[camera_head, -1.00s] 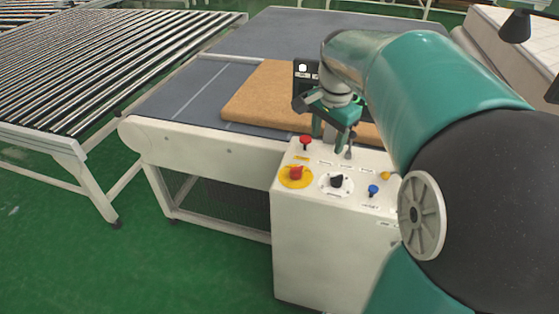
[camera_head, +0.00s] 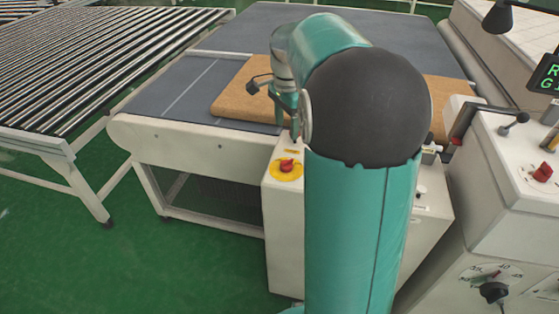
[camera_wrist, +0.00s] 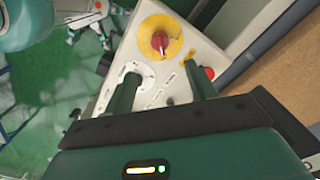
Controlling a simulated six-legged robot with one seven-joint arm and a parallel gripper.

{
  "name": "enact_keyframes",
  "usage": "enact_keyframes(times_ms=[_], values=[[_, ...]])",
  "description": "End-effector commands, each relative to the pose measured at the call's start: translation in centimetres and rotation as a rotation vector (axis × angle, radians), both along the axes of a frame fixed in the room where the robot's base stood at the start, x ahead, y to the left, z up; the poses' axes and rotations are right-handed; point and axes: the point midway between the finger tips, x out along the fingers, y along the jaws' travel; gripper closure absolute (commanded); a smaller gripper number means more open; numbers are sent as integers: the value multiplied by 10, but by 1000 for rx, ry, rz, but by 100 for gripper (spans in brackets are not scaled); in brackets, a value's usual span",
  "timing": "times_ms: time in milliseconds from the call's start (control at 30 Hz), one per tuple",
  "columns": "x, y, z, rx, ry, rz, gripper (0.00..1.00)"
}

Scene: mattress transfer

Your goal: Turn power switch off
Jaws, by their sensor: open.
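The control box (camera_head: 283,225) has a red rotary switch (camera_head: 287,165) on a yellow round plate. In the wrist view this red switch (camera_wrist: 160,42) sits just beyond my fingertips. My gripper (camera_wrist: 161,72) is open and empty, its two fingers pointing toward the yellow plate with a gap between them. I cannot tell whether they touch the box. The left finger overlaps a white dial plate (camera_wrist: 121,72), and a red button (camera_wrist: 209,73) is right of the right finger. In the head view my arm hides most of the panel and much of my gripper.
A brown mattress (camera_head: 235,99) lies on the grey conveyor (camera_head: 185,88) behind the box. A roller conveyor (camera_head: 85,60) stands at left. A second white control panel (camera_head: 510,185) with a lever, red knob (camera_head: 542,172) and black dial knob (camera_head: 493,292) stands close at right. Green floor is open at front left.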

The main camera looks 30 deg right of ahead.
Motion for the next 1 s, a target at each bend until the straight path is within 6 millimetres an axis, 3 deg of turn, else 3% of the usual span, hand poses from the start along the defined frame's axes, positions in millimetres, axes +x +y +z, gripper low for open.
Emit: enact_keyframes(times_ms=[700,1000], values=[[-1,0,-123,3,4,-1,44],[0,1,-136,1,1,1,44]])
